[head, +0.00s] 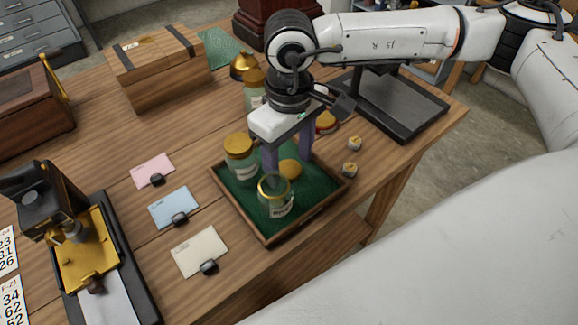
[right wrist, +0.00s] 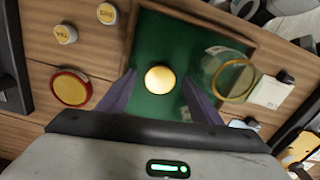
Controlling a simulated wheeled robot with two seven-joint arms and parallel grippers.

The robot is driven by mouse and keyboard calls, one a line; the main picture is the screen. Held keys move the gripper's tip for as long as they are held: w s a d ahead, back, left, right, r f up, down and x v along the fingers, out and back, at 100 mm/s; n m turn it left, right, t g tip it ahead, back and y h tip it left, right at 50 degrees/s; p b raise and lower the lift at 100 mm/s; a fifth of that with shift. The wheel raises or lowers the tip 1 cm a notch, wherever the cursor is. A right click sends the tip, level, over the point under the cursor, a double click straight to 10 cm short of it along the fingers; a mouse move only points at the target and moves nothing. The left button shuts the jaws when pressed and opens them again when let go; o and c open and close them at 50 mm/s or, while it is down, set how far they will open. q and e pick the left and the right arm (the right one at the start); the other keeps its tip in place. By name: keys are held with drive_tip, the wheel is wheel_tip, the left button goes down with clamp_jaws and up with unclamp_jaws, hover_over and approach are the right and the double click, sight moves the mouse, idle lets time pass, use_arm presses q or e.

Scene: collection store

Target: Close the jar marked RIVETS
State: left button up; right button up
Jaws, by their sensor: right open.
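An open glass jar (head: 275,198) with a gold rim stands upright in the front of the green-lined tray (head: 268,239). Its label is too small to read surely. The jar also shows in the right wrist view (right wrist: 213,68), right of my fingers. A round gold lid (head: 290,169) lies loose on the green lining behind the jar. My right gripper (head: 288,157) is open and points down over the tray. In the right wrist view the lid (right wrist: 160,79) lies between its fingertips, with green showing on both sides. My left gripper is out of view.
A gold-lidded jar (head: 240,157) stands at the tray's left corner. Another jar (head: 253,90) and a red-and-gold lidded thing (head: 325,123) stand behind. Two small round pieces (head: 350,169) lie right of the tray. Cards (head: 173,207) lie left, with bare wood around them.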

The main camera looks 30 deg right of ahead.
sight(289, 169)
drive_tip(key=shift+c, duration=0.2)
drive_tip(key=c, duration=1.1)
wheel_tip(289, 169, up, 10)
drive_tip(key=shift+b, duration=0.3)
